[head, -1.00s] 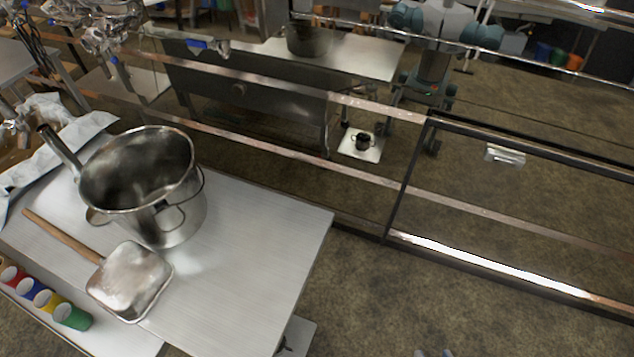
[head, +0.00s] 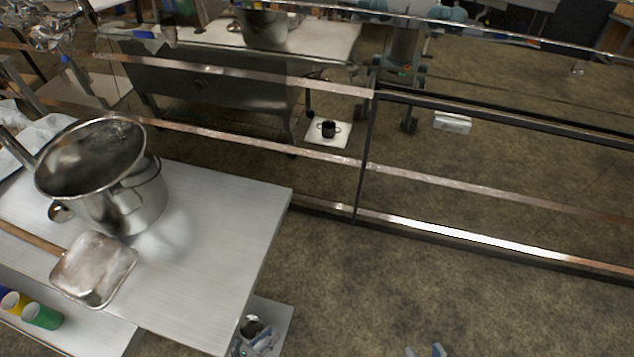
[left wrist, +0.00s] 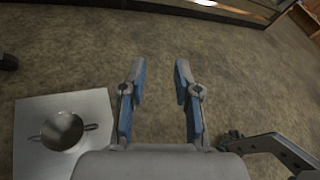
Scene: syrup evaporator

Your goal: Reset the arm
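A dark arm part reaches in at the right of the left wrist view. A small metal pot (left wrist: 63,130) with two handles stands on the square stand (left wrist: 100,104), left of my left gripper and apart from it.
A steel table (head: 215,240) at left holds a large pot (head: 138,205), a tilted strainer-like vessel (head: 90,160) and a flat scoop (head: 95,270). Coloured cups (head: 42,316) stand below. A rail barrier (head: 450,231) crosses behind. Floor at right is clear.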

